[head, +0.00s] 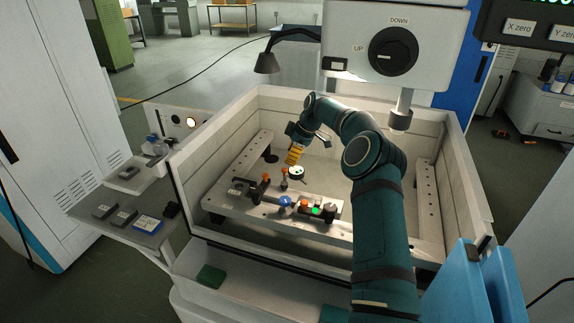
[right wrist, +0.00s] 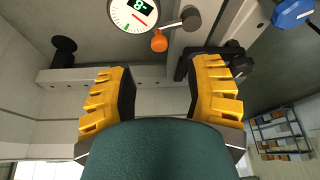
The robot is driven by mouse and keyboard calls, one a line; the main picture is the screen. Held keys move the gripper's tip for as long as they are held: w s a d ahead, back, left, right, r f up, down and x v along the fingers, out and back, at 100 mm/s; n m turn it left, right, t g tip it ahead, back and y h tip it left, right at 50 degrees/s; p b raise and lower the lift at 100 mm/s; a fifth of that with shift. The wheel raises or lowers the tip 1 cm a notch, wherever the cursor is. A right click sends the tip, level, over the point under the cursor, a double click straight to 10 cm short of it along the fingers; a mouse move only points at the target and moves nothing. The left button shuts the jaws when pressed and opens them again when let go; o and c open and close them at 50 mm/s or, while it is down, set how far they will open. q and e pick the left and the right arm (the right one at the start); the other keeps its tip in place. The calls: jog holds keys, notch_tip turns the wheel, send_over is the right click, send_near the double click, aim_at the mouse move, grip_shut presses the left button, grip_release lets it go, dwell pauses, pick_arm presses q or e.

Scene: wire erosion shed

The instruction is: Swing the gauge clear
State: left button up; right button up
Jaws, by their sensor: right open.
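The gauge (head: 297,171), a round white dial on a jointed stand, is inside the open tank, above the fixture plate. My right gripper (head: 293,155) is just behind the gauge in the head view, yellow fingers pointing down. In the wrist view the right gripper (right wrist: 163,85) is open and empty, the gauge beyond its fingertips. My left gripper is out of view.
The tank wall (head: 455,165) surrounds the work area. The white machine head (head: 395,45) with its nozzle hangs over the right rear. A blue knob (head: 285,201) and several clamps sit on the plate (head: 225,207). A side shelf (head: 125,230) holds small blocks.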

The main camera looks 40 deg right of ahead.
jog(key=shift+v, duration=2.7)
